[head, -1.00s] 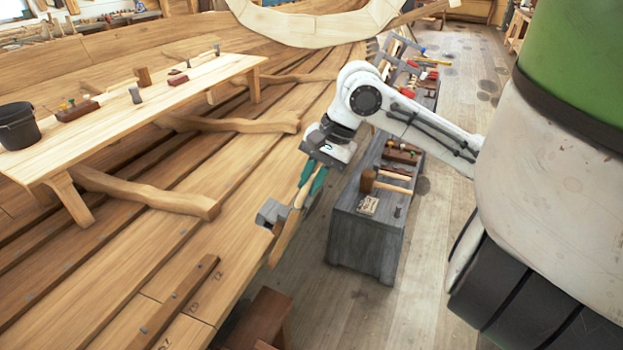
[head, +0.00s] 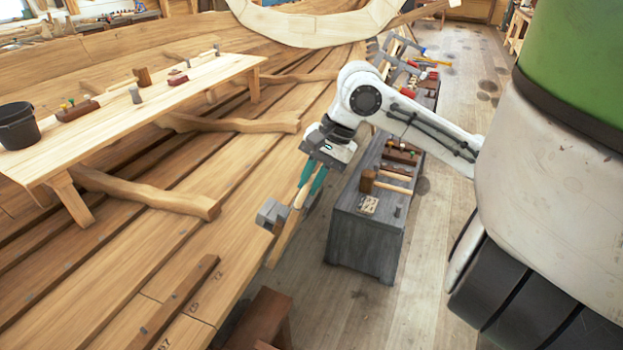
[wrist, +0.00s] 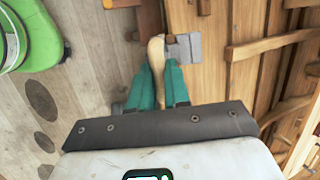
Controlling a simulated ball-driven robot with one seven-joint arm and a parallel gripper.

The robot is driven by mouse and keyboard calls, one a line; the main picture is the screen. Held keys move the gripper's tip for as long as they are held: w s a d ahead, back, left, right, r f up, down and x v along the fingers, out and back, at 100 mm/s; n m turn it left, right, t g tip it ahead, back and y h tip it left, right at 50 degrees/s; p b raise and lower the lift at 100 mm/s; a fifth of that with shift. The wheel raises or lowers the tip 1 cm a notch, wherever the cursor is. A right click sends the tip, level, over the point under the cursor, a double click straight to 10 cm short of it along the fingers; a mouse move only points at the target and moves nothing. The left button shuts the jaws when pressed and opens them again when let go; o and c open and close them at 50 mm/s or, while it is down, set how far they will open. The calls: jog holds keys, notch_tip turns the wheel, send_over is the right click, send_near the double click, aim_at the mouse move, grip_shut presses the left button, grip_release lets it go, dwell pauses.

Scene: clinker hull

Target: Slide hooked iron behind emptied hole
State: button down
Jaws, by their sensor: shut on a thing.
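My gripper (head: 311,184), with teal fingers, is shut on a pale wooden handle (head: 298,197). A grey iron head (head: 271,215) shows at the far end of the handle, beside the hull's upper edge. In the wrist view the handle (wrist: 156,52) runs between the two fingers (wrist: 158,88), with the grey head (wrist: 184,48) to its right, close to the planking. The clinker hull (head: 225,180) has overlapping planks with small dark spots. I cannot tell which spot is the emptied hole, nor whether the iron touches the wood.
A dark batten (head: 180,300) lies along the near planks. A brown wooden stool (head: 262,318) stands below. A grey tool bench (head: 365,235) with a mallet (head: 368,181) stands right of the gripper. A plank bench (head: 120,112) with a black bucket (head: 18,126) spans the hull at left.

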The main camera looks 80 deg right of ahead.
dwell(0.3)
jog(key=shift+s+d+p, duration=0.2)
jog(key=shift+d, duration=0.7)
jog(key=shift+s+d+p, duration=0.15)
jog(key=shift+d+p, duration=0.05)
jog(key=shift+d, duration=0.75)
jog(key=shift+s+d+p, duration=0.2)
jog(key=shift+d, duration=0.7)
jog(key=shift+d, duration=0.15)
jog(key=shift+s+d+p, duration=0.1)
jog(key=shift+d+p, duration=0.25)
jog(key=shift+d, duration=0.1)
jog(key=shift+r+p, duration=0.15)
jog(key=shift+p, duration=0.25)
jog(key=c, duration=1)
grip_release()
